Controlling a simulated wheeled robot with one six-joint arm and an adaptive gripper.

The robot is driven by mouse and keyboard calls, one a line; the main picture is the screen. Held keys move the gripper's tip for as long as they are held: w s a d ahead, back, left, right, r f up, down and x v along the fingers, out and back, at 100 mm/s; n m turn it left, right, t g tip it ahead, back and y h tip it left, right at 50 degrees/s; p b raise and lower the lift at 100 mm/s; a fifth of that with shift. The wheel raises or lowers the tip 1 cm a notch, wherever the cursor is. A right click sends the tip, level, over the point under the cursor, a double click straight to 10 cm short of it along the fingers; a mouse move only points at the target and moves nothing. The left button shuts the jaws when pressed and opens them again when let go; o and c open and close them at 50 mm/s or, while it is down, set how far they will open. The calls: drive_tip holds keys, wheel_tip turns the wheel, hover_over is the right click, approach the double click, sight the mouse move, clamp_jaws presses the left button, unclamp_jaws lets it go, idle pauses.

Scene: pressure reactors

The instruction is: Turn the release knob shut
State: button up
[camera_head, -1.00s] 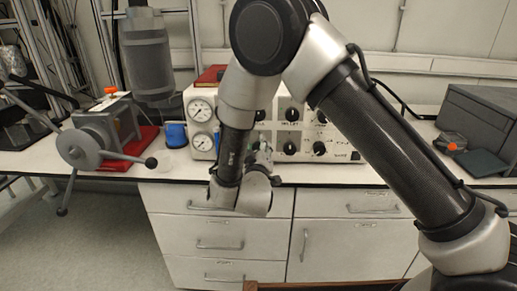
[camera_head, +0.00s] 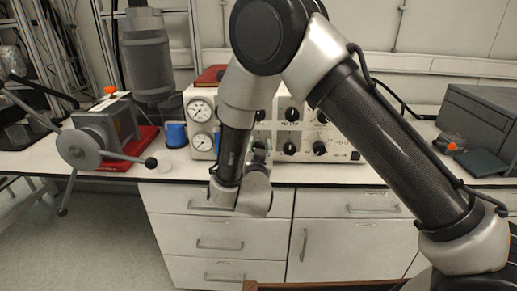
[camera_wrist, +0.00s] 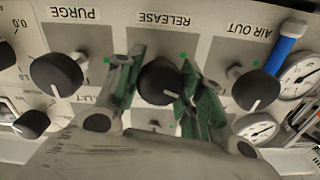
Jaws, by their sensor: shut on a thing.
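The release knob (camera_wrist: 158,84) is black and round, under the upside-down RELEASE label (camera_wrist: 165,20) in the wrist view. My gripper (camera_wrist: 161,76) has one green-padded finger on each side of the knob and is shut on it. The fingers cover the knob's sides, and I cannot make out its pointer mark clearly. In the head view my wrist hides the release knob and most of the gripper in front of the control panel (camera_head: 338,133).
The purge knob (camera_wrist: 56,74) and air out knob (camera_wrist: 255,89) flank the fingers closely. A blue-handled part (camera_wrist: 286,47) and gauges (camera_wrist: 300,72) lie beyond. The counter holds a vessel clamp with a spoked handwheel (camera_head: 78,149), a blue cup (camera_head: 176,134) and grey boxes (camera_head: 485,120).

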drive_tip(key=m, duration=1.3)
drive_tip(key=shift+d+m, duration=0.1)
drive_tip(key=shift+m, duration=0.2)
idle(0.4)
drive_tip(key=o, duration=1)
drive_tip(key=s, duration=1.2)
drive_tip(key=shift+a, duration=0.2)
drive_tip(key=shift+f, duration=0.1)
